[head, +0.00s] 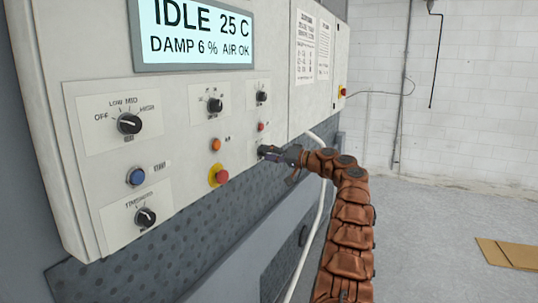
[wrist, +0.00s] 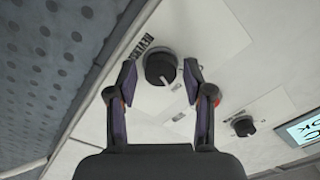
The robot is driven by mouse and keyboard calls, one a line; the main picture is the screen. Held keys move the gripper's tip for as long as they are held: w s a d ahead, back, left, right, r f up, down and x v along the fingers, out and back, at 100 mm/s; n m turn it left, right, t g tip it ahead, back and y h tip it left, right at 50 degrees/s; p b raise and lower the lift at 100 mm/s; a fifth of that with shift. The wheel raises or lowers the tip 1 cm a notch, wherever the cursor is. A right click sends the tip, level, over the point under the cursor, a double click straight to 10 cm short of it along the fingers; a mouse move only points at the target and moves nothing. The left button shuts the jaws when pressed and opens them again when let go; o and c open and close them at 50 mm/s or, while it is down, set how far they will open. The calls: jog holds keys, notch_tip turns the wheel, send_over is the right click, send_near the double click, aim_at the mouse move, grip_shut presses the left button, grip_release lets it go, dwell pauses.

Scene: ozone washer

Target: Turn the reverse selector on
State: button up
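The reverse selector (wrist: 160,68) is a round black knob on a pale panel, beside a partly covered label that appears to begin "REVERS". Its white pointer mark slants toward the lower right of the wrist view. My gripper (wrist: 160,83) is open, with one finger on each side of the knob and a small gap visible on both sides. In the head view my gripper (head: 270,153) reaches the lower right of the control panel (head: 185,150), where it mostly hides the selector.
Other knobs (head: 129,123) and a timer knob (head: 145,217) are on the panel. A red button on a yellow base (head: 221,176) is left of my gripper. The display (head: 195,33) reads IDLE 25 C. A pale hose (head: 310,235) hangs behind my arm. Floor at right is mostly clear.

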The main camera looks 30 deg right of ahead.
jog(key=shift+o, duration=0.4)
jog(key=shift+s+d, duration=0.1)
jog(key=v, duration=1.1)
jog(key=shift+s+d, duration=0.2)
jog(key=shift+s, duration=0.15)
